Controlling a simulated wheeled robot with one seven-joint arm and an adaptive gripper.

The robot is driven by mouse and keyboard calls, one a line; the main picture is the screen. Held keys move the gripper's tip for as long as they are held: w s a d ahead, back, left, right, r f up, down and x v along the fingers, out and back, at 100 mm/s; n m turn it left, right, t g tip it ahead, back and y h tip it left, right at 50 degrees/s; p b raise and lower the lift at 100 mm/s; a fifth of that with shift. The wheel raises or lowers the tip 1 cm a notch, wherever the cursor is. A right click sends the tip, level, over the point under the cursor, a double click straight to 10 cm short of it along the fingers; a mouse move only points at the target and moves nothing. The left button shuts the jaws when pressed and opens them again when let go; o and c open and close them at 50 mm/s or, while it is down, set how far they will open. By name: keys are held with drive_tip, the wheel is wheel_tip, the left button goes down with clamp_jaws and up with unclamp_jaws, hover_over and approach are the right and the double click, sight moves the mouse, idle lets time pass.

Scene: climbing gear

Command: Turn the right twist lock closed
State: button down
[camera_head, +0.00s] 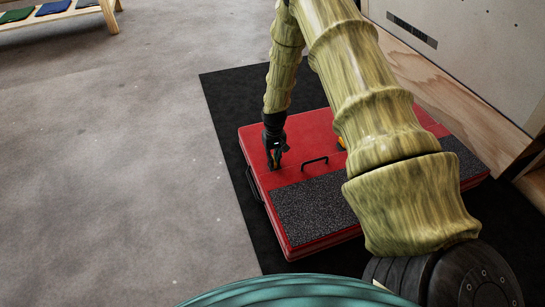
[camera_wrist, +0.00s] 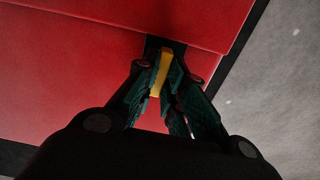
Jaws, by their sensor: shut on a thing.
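A red case (camera_head: 308,128) lies flat on the floor mat. My gripper (camera_head: 278,160) reaches straight down to its lid, left of the black handle (camera_head: 314,162) in the head view. In the wrist view, the gripper's dark green fingers are shut on a yellow twist lock (camera_wrist: 161,70), at a black fitting by the seam between two red panels. The lock's bar runs nearly upright in that picture, slightly tilted. A second yellow piece (camera_head: 342,143) shows right of the handle, mostly hidden by my arm.
A black mat (camera_head: 222,98) lies under the case. A dark speckled strip (camera_head: 309,209) covers part of the lid. A wooden-framed panel (camera_head: 470,85) stands at right. A low wooden bench (camera_head: 60,16) stands far left. Grey floor between is clear.

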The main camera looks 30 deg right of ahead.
drive_tip(key=p, duration=0.1)
drive_tip(key=m+p, duration=0.1)
drive_tip(key=p, duration=0.1)
drive_tip(key=shift+a+r+m, duration=0.1)
drive_tip(key=shift+r+m, duration=0.2)
drive_tip(key=m+p, duration=0.3)
drive_tip(key=p, duration=0.1)
drive_tip(key=m+p, duration=0.5)
drive_tip(key=shift+f+m, duration=0.1)
drive_tip(key=shift+m, duration=0.2)
drive_tip(key=m+p, duration=0.2)
drive_tip(key=m, duration=0.1)
drive_tip(key=shift+w+a+f+m+p, duration=0.1)
drive_tip(key=shift+m+p, duration=0.25)
drive_tip(key=shift+m, duration=0.7)
drive_tip(key=shift+w+f+m+p, duration=0.1)
drive_tip(key=shift+m+p, duration=0.25)
drive_tip(key=shift+m, duration=0.7)
drive_tip(key=c, duration=1.5)
unclamp_jaws()
drive_tip(key=shift+s, duration=0.1)
